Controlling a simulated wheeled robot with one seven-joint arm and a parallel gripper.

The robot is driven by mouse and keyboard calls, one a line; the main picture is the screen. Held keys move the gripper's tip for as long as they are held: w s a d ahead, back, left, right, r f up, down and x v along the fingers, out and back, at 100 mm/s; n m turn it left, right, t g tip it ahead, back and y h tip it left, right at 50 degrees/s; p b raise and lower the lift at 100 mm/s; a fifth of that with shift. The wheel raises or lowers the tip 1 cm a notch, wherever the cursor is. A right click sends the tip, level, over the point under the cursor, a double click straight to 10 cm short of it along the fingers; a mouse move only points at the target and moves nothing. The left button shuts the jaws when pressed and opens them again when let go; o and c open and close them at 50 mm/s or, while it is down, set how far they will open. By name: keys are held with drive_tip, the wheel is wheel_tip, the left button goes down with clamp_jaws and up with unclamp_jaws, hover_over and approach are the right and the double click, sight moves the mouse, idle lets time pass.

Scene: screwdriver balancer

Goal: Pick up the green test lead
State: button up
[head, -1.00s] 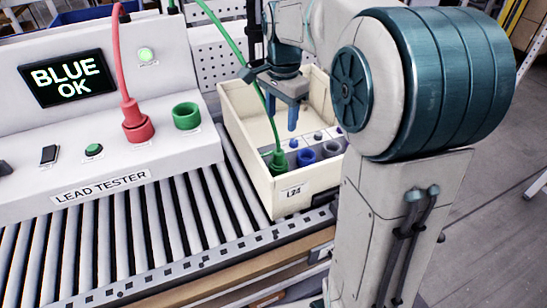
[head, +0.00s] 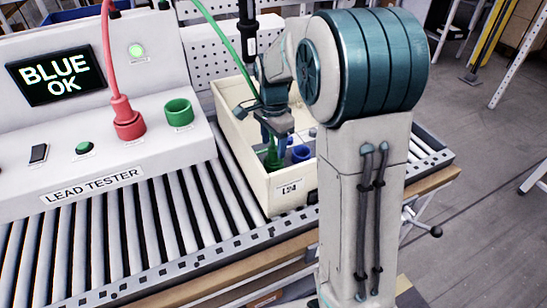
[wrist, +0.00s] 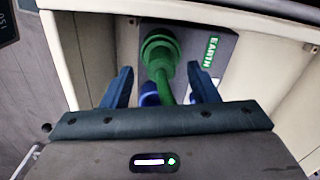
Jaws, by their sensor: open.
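The green test lead (head: 272,157) stands with its plug end in the cream box (head: 282,196) labelled L24. Its green cable rises up and to the left, out of the box. In the wrist view the green plug (wrist: 159,52) sits beside a label reading EARTH, with its cable running down between my fingers. My gripper (head: 277,142) is inside the box from above, pointing down. In the wrist view its two blue fingers (wrist: 160,85) are apart, one on each side of the green lead, with gaps showing.
A lead tester (head: 95,175) at left shows BLUE OK, with a red plug (head: 128,118) fitted and an empty green socket (head: 179,112). A blue socket (head: 301,153) is close beside the green plug. The box's walls surround my gripper. Rollers (head: 150,235) lie in front.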

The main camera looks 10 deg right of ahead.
sight(273, 147)
drive_tip(key=shift+f, duration=1.6)
drive_tip(key=c, duration=1.1)
drive_tip(key=shift+w, duration=0.1)
wheel_tip(273, 147, up, 10)
drive_tip(key=shift+r, duration=0.1)
